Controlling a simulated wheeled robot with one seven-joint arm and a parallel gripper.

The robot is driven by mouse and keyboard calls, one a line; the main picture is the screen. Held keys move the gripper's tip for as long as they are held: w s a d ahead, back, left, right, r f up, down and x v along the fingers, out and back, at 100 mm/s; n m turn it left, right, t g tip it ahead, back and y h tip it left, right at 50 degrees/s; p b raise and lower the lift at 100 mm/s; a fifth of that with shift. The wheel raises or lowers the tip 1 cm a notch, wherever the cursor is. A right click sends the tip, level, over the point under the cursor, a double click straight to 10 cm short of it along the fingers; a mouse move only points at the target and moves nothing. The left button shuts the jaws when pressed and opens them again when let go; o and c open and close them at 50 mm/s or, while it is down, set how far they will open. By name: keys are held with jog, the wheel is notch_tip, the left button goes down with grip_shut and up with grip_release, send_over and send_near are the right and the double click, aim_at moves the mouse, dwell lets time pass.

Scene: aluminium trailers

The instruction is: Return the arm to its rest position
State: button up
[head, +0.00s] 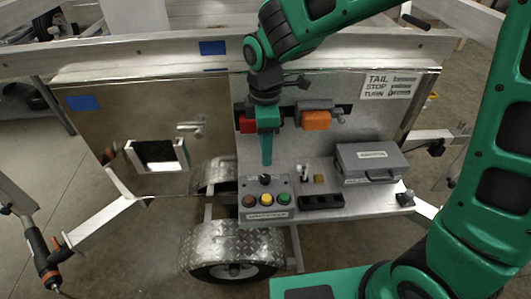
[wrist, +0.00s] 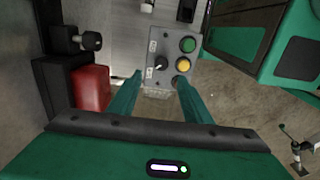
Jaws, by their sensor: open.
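My gripper (head: 266,150) is green and points down in front of the trailer's metal panel, above the control box. In the wrist view my gripper (wrist: 158,82) shows two green fingers spread apart with nothing between them. The control box also shows in the wrist view (wrist: 168,45), beyond the fingertips. My green arm reaches across the top and right of the head view.
A red lamp (head: 247,124) and an orange lamp (head: 316,120) are on the panel beside my gripper. A grey case (head: 370,163) sits at the shelf's right. A trailer wheel (head: 232,270) is below. Aluminium rails cross the top. Open floor (head: 130,255) lies at left.

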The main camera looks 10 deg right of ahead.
jog(key=shift+r, duration=0.1)
dwell(0.4)
jog(key=s+d+r+m, duration=0.3)
jog(key=d+m, duration=0.3)
jog(key=d, duration=0.6)
jog(key=s+d+r+m, duration=0.25)
jog(key=d+m, duration=0.35)
jog(key=d, duration=0.5)
jog(key=s+d+m, duration=1.1)
jog(key=s+m, duration=0.1)
jog(key=s, duration=0.4)
jog(key=shift+d, duration=0.4)
jog(key=shift+w, duration=0.1)
jog(key=shift+w+f, duration=0.2)
jog(key=shift+w, duration=0.4)
